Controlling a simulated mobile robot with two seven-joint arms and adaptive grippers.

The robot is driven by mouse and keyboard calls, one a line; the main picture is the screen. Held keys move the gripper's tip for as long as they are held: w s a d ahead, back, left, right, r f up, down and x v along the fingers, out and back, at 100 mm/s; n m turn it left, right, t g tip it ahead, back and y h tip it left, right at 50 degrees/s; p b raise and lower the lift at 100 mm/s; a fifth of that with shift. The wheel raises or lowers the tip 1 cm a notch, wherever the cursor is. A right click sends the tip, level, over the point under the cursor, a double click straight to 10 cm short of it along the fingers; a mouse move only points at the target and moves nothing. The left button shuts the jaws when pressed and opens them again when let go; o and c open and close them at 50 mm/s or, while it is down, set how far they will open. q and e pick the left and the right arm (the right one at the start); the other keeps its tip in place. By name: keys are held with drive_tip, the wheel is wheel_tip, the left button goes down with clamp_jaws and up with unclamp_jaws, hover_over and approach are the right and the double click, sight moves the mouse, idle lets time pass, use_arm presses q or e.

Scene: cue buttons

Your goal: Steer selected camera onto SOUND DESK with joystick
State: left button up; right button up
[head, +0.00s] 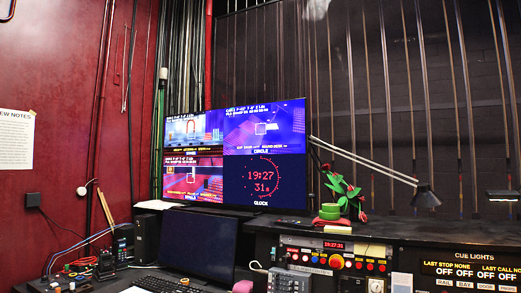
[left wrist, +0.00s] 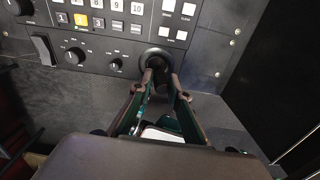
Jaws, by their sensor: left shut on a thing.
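The joystick (left wrist: 157,58) stands on a dark control panel in the left wrist view, with a round collar at its base. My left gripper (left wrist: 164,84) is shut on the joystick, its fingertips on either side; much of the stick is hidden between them. Above it are rows of camera buttons; the button marked 2 (left wrist: 81,19) is lit yellow and the others look white. In the head view, the large top right picture (head: 264,128) on the monitor shows a purple scene with a pale square frame near its middle. Its captions are too small to read surely. My right gripper is in neither view.
The monitor also shows smaller pictures (head: 194,181) and a red clock (head: 262,180) reading 19:27. Knobs (left wrist: 75,55) and a rocker switch (left wrist: 43,49) lie left of the joystick.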

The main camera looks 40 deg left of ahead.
use_arm(q)
drive_tip(key=shift+w+r, duration=0.1)
drive_tip(key=shift+w, duration=0.2)
idle(0.4)
drive_tip(key=shift+a+p, duration=0.2)
drive_tip(key=shift+p, duration=0.1)
idle(0.6)
drive_tip(key=shift+s+a, duration=0.15)
drive_tip(key=shift+a, duration=0.15)
drive_tip(key=shift+c, duration=0.4)
drive_tip(key=shift+s+p, duration=0.1)
drive_tip(key=shift+p, duration=0.35)
idle(0.3)
idle(1.0)
drive_tip(key=o, duration=0.6)
drive_tip(key=shift+p, duration=0.35)
